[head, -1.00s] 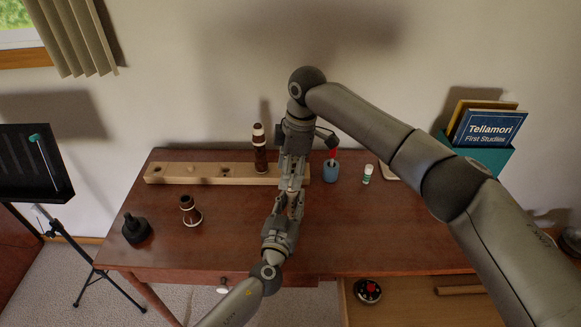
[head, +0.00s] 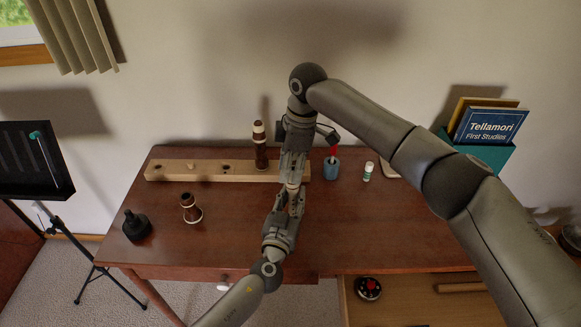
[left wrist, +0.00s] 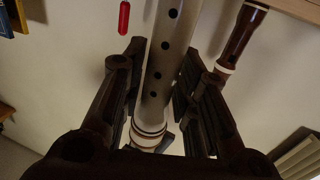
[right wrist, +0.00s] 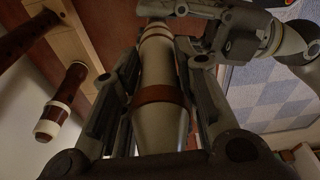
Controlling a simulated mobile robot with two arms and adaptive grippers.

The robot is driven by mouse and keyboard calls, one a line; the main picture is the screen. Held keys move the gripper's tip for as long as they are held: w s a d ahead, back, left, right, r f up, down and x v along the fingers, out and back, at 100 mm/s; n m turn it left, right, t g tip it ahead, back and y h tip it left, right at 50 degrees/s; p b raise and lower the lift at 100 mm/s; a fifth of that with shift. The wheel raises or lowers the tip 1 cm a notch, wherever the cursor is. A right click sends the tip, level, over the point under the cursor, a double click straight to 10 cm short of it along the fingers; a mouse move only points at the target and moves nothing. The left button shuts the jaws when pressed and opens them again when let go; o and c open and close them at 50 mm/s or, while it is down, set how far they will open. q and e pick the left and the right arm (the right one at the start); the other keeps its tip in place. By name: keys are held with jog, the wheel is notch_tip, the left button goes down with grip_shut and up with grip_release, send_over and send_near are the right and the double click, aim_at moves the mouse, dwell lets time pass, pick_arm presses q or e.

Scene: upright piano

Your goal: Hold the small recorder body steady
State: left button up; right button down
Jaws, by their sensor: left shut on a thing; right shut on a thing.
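The pale small recorder body (left wrist: 167,65), with a row of dark finger holes, runs between the fingers of my left gripper (left wrist: 158,95). Cream and dark rings circle it near its lower end. My left gripper, low in the head view (head: 290,200), is shut on it. My right gripper (right wrist: 160,100), above it in the head view (head: 292,172), is shut on a pale recorder piece with a brown band (right wrist: 160,60). The two grippers are close together over the table. The fingers hide where the pale parts meet, so I cannot tell if they are joined.
A wooden stand (head: 205,171) with a dark upright recorder part (head: 260,150) is at the table's back. A short brown piece (head: 191,208) and a black object (head: 136,226) stand at left. A blue cup (head: 331,170) and a small white tube (head: 368,171) are at right. An open drawer (head: 430,305) is in front.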

pick_arm(q)
jog(key=shift+f, duration=0.1)
pick_arm(e)
jog(key=shift+r, duration=0.45)
jog(key=shift+r, duration=1.1)
jog(key=shift+r, duration=0.15)
jog(key=shift+r, duration=4.4)
pick_arm(q)
jog(key=o, duration=1.1)
jog(key=shift+c, duration=0.2)
